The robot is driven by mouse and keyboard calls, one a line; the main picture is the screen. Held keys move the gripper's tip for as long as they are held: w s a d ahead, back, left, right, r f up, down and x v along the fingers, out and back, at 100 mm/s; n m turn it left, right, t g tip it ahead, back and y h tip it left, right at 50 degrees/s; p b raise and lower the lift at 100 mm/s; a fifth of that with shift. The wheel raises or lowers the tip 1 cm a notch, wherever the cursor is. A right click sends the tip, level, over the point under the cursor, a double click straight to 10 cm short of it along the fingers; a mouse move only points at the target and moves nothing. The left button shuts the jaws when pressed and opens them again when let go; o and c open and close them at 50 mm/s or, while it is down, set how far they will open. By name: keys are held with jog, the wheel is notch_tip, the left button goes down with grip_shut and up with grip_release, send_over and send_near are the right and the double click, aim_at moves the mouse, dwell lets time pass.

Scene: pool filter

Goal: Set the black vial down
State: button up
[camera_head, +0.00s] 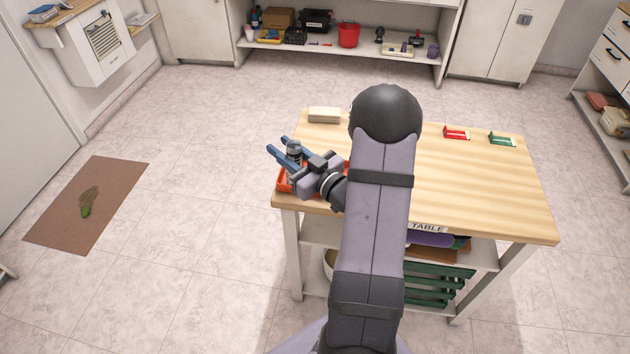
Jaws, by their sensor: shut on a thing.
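My gripper (279,146) has blue fingers and is at the left end of the wooden table. It is shut on a small dark vial with a greyish top (293,147), which stands roughly upright between the fingers. An orange-red tray (284,184) lies below the gripper at the table's left edge. The gripper and arm hide much of this tray. I cannot tell whether the vial's base touches the tray or hangs above it.
A pale block (324,114) lies at the table's back left. A red holder (456,132) and a green holder (502,139) sit at the back right. The table's right part (490,190) is clear. My arm covers its middle.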

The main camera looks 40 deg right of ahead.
jog(key=s+d+f+m+g+h, duration=0.1)
jog(key=s+d+m+h, duration=0.2)
jog(key=d+m+h, duration=0.6)
jog(key=shift+d+f+n+h, duration=0.1)
jog(key=shift+d+f+n, duration=0.45)
jog(key=shift+f, duration=0.5)
jog(key=shift+d+f+n+h, duration=0.1)
jog(key=shift+d+f+n, duration=0.2)
jog(key=shift+d+f, duration=0.5)
jog(key=shift+d+f+n+h, duration=0.1)
jog(key=shift+d+f+n, duration=0.35)
jog(key=shift+f, duration=0.8)
jog(key=shift+f, duration=0.1)
jog(key=shift+f, duration=2)
jog(key=shift+f, duration=0.1)
jog(key=o, duration=1.1)
